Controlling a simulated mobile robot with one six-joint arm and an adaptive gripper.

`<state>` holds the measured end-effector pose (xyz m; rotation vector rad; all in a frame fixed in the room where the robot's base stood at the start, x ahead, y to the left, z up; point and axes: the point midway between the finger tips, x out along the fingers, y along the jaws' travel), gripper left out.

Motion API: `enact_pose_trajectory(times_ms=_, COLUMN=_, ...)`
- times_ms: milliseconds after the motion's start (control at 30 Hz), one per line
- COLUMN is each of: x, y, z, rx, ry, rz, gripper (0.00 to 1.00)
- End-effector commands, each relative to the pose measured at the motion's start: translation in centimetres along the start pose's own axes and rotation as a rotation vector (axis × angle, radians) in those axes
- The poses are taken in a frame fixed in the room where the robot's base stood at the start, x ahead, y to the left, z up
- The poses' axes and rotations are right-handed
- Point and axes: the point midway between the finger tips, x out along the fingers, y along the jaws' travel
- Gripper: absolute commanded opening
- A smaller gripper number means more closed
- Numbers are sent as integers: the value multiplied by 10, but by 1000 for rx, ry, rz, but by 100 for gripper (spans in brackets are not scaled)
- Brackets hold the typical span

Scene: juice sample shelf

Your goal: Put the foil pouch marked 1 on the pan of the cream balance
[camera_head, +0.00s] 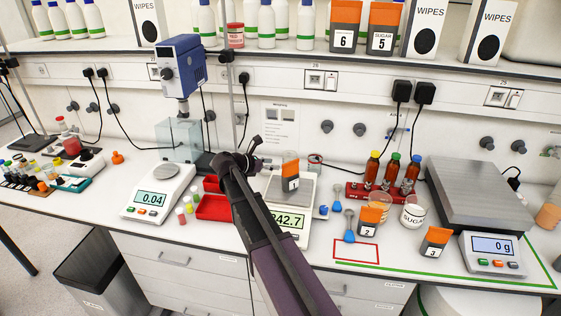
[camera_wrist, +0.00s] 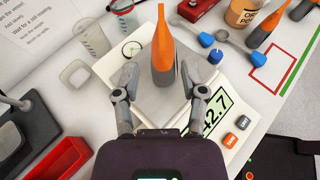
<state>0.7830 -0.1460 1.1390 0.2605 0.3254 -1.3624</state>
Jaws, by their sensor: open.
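The foil pouch marked 1 (camera_head: 291,184), grey with an orange top, stands upright on the metal pan (camera_head: 304,187) of the cream balance (camera_head: 299,226) in the middle of the bench. In the wrist view the pouch (camera_wrist: 164,58) also stands over the pan (camera_wrist: 150,108), seemingly resting on it. My gripper (camera_wrist: 161,78) is open, its fingers on either side of the pouch's lower part with gaps showing. My arm covers the balance's left side in the head view.
A red tray (camera_head: 213,208) and a white balance (camera_head: 158,193) stand left. A red rack of bottles (camera_head: 380,192) is behind right.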

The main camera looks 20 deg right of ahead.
Motion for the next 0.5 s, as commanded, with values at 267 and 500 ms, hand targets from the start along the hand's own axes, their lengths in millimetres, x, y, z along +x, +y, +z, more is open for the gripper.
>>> enact_pose_trajectory(times_ms=267, x=-28, y=0, z=1, rx=0, ry=0, rz=1, gripper=55)
enact_pose_trajectory(times_ms=500, x=-31, y=0, z=0, rx=0, ry=0, rz=1, gripper=55)
